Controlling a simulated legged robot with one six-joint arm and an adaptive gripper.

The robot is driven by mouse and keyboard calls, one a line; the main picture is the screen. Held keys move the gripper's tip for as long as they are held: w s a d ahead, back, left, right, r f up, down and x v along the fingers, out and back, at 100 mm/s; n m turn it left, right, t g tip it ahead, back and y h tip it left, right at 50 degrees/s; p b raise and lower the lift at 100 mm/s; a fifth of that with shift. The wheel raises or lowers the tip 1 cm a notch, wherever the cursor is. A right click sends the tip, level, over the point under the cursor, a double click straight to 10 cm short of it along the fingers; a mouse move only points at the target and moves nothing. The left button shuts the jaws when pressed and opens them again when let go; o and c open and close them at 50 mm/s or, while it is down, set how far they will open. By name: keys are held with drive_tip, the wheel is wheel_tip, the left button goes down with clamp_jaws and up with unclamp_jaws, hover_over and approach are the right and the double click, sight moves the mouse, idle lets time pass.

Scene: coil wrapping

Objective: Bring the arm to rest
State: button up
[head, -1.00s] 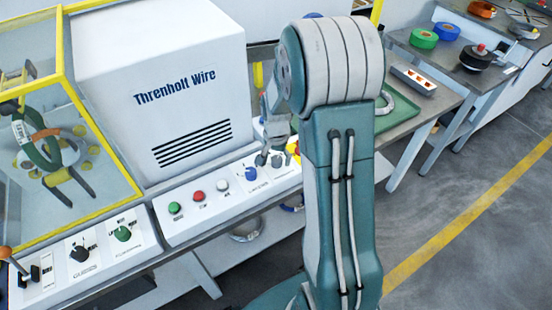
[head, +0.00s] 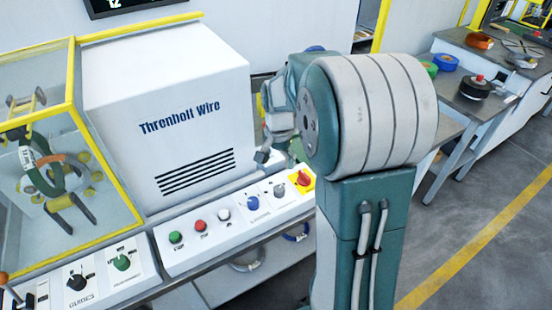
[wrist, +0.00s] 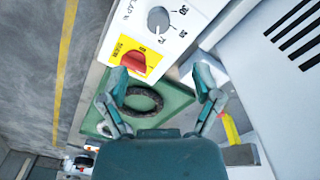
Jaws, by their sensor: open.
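My gripper (wrist: 161,84) is open and empty in the wrist view, its two fingers spread apart. It hangs above a green tray (wrist: 178,99) that holds a dark ring-shaped coil (wrist: 158,100). A red switch on a yellow plate (wrist: 133,60) lies just beyond the left fingertip, apart from it as far as I can tell. In the head view my arm is folded, with its large elbow near the camera. The gripper end shows only partly, behind the elbow and beside the white machine. The tray is mostly hidden there.
The white Threnholt Wire machine (head: 165,110) stands left of my arm, above a control panel (head: 225,226) with buttons and knobs. A yellow-framed clear guard (head: 40,150) is at far left. Benches with coloured spools (head: 445,62) stand at right. The floor beside the yellow line (head: 480,235) is clear.

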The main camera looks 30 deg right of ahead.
drive_tip(key=s+a+r+n+t, duration=0.2)
drive_tip(key=s+a+r+n, duration=0.3)
drive_tip(key=s, duration=0.4)
drive_tip(key=s+a+r+n+t, duration=0.3)
drive_tip(key=s+a+r+n, duration=0.2)
drive_tip(key=s, duration=0.5)
wheel_tip(320, 180, up, 2)
drive_tip(key=a, duration=0.2)
drive_tip(key=shift+s+a+t, duration=0.15)
drive_tip(key=shift+a+t, duration=0.15)
